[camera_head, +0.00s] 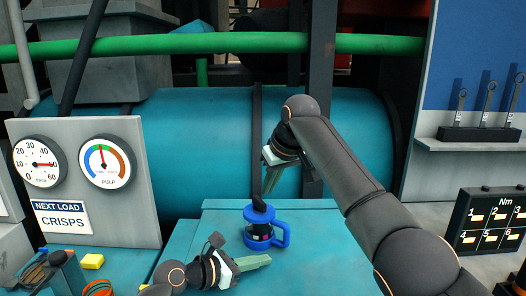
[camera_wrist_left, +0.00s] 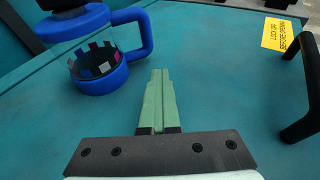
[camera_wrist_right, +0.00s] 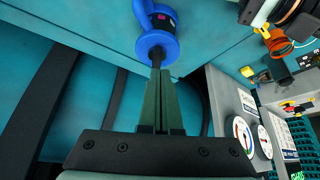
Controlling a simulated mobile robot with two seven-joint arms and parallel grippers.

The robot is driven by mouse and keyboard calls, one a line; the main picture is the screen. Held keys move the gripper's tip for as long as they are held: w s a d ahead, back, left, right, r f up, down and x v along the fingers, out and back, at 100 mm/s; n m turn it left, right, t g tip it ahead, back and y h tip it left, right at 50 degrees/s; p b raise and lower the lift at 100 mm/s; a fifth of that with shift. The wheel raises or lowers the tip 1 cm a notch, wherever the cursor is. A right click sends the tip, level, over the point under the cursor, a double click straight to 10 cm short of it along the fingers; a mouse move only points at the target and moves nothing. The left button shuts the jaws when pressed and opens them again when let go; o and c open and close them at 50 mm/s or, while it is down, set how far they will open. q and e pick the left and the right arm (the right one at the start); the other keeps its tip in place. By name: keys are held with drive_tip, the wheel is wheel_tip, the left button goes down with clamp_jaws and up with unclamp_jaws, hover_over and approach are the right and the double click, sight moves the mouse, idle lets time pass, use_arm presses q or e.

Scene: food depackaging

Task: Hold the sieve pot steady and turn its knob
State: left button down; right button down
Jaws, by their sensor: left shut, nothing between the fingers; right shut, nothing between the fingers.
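The sieve pot (camera_head: 258,229) stands upright on the teal surface, with a blue rim, blue base, dark knob (camera_head: 258,204) on top and a blue handle on its right. In the left wrist view the pot (camera_wrist_left: 98,78) shows clear walls with coloured bits inside. My left gripper (camera_head: 268,260) is shut and empty, low in front of the pot, with its tips beside the base and apart from it. My right gripper (camera_head: 270,188) is shut and empty, pointing down above the knob. In the right wrist view its fingertips overlap the knob; I cannot tell whether they touch.
A grey panel with gauges (camera_head: 107,163) and a crisps sign stands at left. A yellow block (camera_head: 92,261) lies at lower left. A yellow label (camera_wrist_left: 280,34) and a black bar handle (camera_wrist_left: 305,90) are right of the pot. A large teal tank (camera_head: 200,150) is behind.

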sight(263, 212)
drive_tip(key=shift+r, duration=0.2)
drive_tip(key=shift+w+d+f, duration=0.1)
drive_tip(key=shift+d+f, duration=0.1)
drive_tip(key=shift+f, duration=0.8)
drive_tip(key=shift+w+d+f, duration=0.1)
drive_tip(key=shift+d+f, duration=0.05)
drive_tip(key=shift+f, duration=0.85)
drive_tip(key=shift+w+d+f, duration=0.1)
drive_tip(key=shift+d+f, duration=0.1)
drive_tip(key=shift+f, duration=0.8)
drive_tip(key=shift+w+a, duration=0.35)
drive_tip(key=shift+w, duration=0.05)
drive_tip(key=shift+a, duration=0.15)
drive_tip(key=shift+s+a, duration=0.2)
drive_tip(key=shift+a, duration=0.15)
drive_tip(key=shift+s, duration=0.1)
